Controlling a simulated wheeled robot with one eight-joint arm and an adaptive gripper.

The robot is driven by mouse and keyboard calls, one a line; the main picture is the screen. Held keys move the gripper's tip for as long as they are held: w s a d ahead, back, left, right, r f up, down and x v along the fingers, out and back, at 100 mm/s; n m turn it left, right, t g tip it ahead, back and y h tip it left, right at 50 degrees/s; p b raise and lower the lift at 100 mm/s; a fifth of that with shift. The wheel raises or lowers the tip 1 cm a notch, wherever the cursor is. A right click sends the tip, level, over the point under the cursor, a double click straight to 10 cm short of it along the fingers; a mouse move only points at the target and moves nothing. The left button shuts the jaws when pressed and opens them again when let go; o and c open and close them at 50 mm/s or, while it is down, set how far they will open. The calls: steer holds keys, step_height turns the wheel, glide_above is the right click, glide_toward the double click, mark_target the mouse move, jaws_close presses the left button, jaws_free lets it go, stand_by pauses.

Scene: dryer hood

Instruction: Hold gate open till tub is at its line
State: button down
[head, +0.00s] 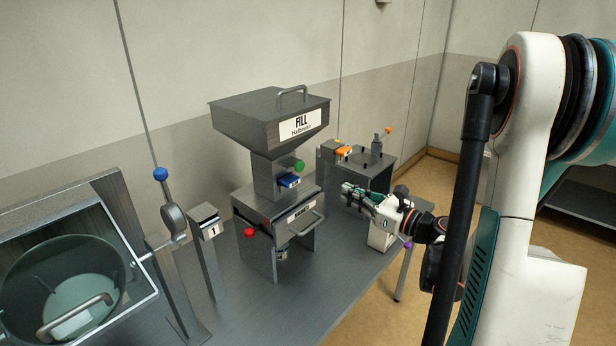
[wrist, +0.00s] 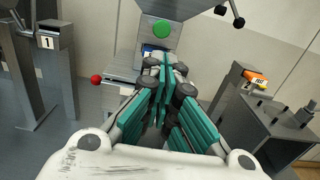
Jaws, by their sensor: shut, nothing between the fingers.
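The grey hopper (head: 270,115) with a FILL label stands on the bench, with a green knob (head: 299,165) and a blue block (head: 289,181) on its neck. The green knob (wrist: 162,29) also shows in the wrist view, beyond my fingertips. A grey box (head: 303,214) with a bar handle and a red knob (head: 249,232) sits below the neck. I cannot tell which part is the gate, nor the level in any tub. My gripper (head: 350,191) is shut and empty, right of the box and apart from the green knob. Its fingers (wrist: 160,80) cover part of the box in the wrist view.
A open hood with a round drum (head: 65,285) stands at the left, beside a blue-knobbed lever (head: 161,174) and a post marked 1 (head: 205,220). A grey unit with orange parts (head: 365,165) stands behind my gripper. The bench front is clear.

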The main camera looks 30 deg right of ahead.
steer(key=b, duration=0.2)
glide_toward(293, 164)
steer(key=w, duration=0.1)
steer(key=w+f, duration=0.1)
steer(key=w+a+f, duration=0.1)
steer(key=w, duration=0.1)
steer(key=shift+w, duration=0.15)
steer(key=shift+b+x, duration=0.3)
steer(key=shift+x, duration=1.1)
stand_by(5.4)
